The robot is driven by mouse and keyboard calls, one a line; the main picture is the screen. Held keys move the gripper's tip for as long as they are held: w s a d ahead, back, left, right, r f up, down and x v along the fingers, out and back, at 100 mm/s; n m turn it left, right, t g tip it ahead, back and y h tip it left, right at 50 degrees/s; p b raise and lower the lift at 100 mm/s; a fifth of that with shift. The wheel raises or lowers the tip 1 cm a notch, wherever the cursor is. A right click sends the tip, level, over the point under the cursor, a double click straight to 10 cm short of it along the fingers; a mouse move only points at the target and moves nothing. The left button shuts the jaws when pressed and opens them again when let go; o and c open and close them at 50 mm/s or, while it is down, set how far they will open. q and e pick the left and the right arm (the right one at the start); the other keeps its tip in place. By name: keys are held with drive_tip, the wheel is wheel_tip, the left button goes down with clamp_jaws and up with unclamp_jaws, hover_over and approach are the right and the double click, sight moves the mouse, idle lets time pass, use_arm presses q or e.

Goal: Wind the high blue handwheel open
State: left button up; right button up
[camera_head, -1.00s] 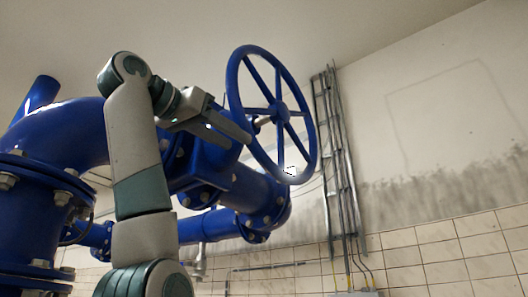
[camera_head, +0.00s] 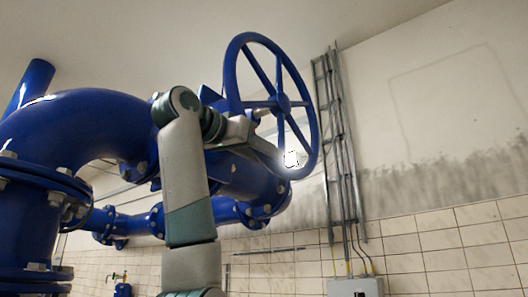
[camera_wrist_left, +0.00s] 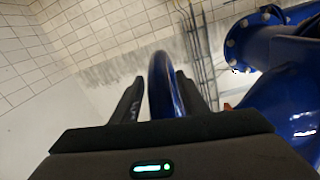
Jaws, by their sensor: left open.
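The high blue handwheel (camera_head: 283,103) stands tilted at upper centre in the head view, with its spokes and hub in sight. My left gripper (camera_head: 272,160) reaches from the left to the lower part of its rim. In the left wrist view the gripper (camera_wrist_left: 160,88) is open, and the rim (camera_wrist_left: 164,80) passes between its two dark fingers. Some space shows between the rim and the left finger; contact on the right side cannot be told. A bright white patch shows on the lower rim in the head view. My right gripper is not in view.
A thick blue pipe (camera_head: 85,125) with bolted flanges curves in from the left, behind my left arm. A metal cable ladder (camera_head: 340,140) runs up the wall behind the wheel, above a grey box (camera_head: 355,287). The space right of the wheel is clear.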

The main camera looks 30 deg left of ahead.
use_arm(q)
clamp_jaws()
drive_tip(key=shift+w+f, duration=0.1)
drive_tip(key=shift+f, duration=0.05)
